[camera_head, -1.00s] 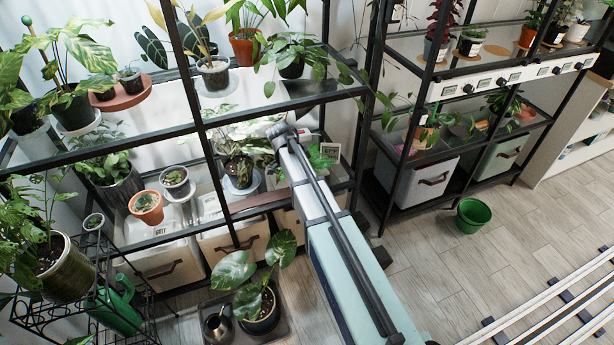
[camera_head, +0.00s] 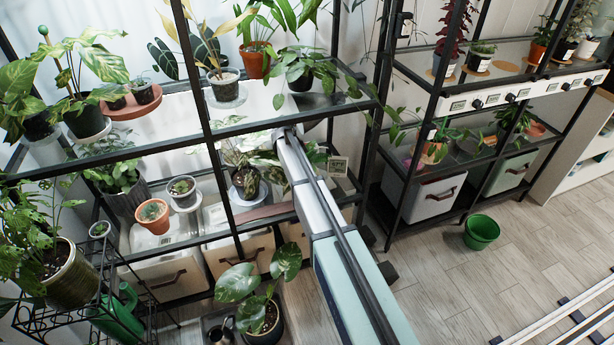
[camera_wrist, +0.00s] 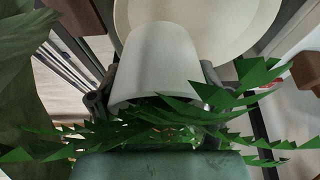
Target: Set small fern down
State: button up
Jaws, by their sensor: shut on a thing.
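In the wrist view, the small fern's pale grey-white pot (camera_wrist: 155,60) is between the two fingers of my gripper (camera_wrist: 155,100), which is shut on it. Green fern fronds (camera_wrist: 245,85) spread out around the fingers on both sides. A round cream dish (camera_wrist: 235,28) shows beyond the pot's base; I cannot tell whether the pot touches it. In the head view, my arm reaches into the middle level of the left shelf unit. It hides my gripper and the pot; some green leaves (camera_head: 316,155) show just right of its end.
A leafy potted plant (camera_head: 245,178) stands just left of my arm's end. A small sign (camera_head: 338,166) stands to the right. A terracotta pot (camera_head: 152,215) and a grey pot (camera_head: 182,192) are further left. A black upright (camera_head: 378,120) rises to the right. A green bucket (camera_head: 481,232) is on the floor.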

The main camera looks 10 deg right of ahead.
jog(key=shift+w+a+f, duration=0.15)
jog(key=shift+w+f, duration=0.1)
jog(key=shift+w, duration=0.7)
jog(key=shift+w+a+f, duration=0.1)
jog(key=shift+w+f, duration=0.1)
jog(key=shift+w, duration=0.7)
jog(key=shift+f+b, duration=0.55)
jog(key=shift+f, duration=0.45)
jog(key=shift+f, duration=0.25)
jog(key=o, duration=1.3)
jog(key=shift+o, duration=0.2)
jog(key=shift+r, duration=0.1)
jog(key=shift+p+v, duration=1.2)
jog(key=shift+v, duration=1.4)
